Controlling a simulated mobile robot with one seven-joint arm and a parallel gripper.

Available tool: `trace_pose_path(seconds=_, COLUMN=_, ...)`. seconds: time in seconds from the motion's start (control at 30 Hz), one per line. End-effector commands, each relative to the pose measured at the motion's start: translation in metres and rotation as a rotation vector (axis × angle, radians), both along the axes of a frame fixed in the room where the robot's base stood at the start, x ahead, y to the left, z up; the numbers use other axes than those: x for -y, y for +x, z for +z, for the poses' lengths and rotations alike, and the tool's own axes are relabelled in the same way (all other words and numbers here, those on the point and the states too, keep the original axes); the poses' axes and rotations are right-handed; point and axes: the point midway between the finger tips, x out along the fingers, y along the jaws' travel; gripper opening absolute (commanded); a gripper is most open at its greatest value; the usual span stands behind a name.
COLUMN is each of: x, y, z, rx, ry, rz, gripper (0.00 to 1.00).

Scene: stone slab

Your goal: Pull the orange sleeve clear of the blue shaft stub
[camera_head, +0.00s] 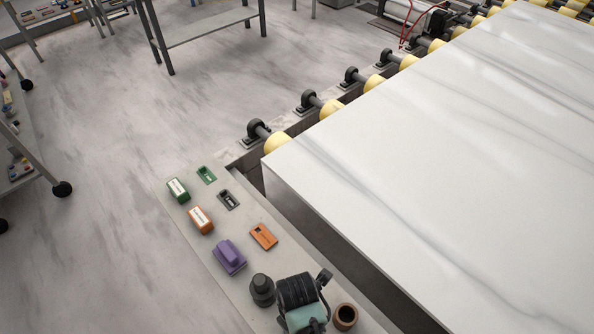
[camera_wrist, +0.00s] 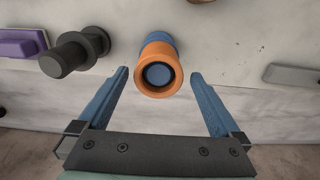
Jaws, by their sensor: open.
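The orange sleeve (camera_wrist: 160,53) sits around the blue shaft stub (camera_wrist: 158,75) in the wrist view. The stub's round end shows inside the sleeve's opening, and more blue shows behind the sleeve. My gripper (camera_wrist: 159,73) is open, with one blue finger to the left of the sleeve and one to the right. Gaps show between both fingers and the sleeve, so nothing is held. In the head view my arm end (camera_head: 302,312) is at the bottom, and the sleeve and stub are hidden there.
A dark grey stepped knob (camera_wrist: 75,53) stands left of the sleeve; it also shows in the head view (camera_head: 262,290). A purple block (camera_head: 229,256) lies beyond it. A brown ring (camera_head: 345,317) is right of my arm. The large white slab (camera_head: 440,150) lies alongside.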

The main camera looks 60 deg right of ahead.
Motion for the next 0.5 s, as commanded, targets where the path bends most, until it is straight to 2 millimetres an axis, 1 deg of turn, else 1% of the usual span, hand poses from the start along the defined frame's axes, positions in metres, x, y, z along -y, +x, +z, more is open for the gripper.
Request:
trace_pose_path(seconds=0.03, x=0.0, y=0.0, z=-0.009, rx=-0.002, ry=0.001, rz=-0.001, gripper=1.0)
trace_pose_path(seconds=0.2, x=0.0, y=0.001, z=-0.032, rx=0.0, ry=0.0, rz=0.0, gripper=1.0)
trace_pose_path(seconds=0.33, x=0.0, y=0.001, z=-0.042, rx=0.001, ry=-0.001, rz=0.0, gripper=1.0)
trace_pose_path(seconds=0.5, x=0.001, y=0.001, z=-0.048, rx=0.002, ry=-0.001, rz=0.0, gripper=1.0)
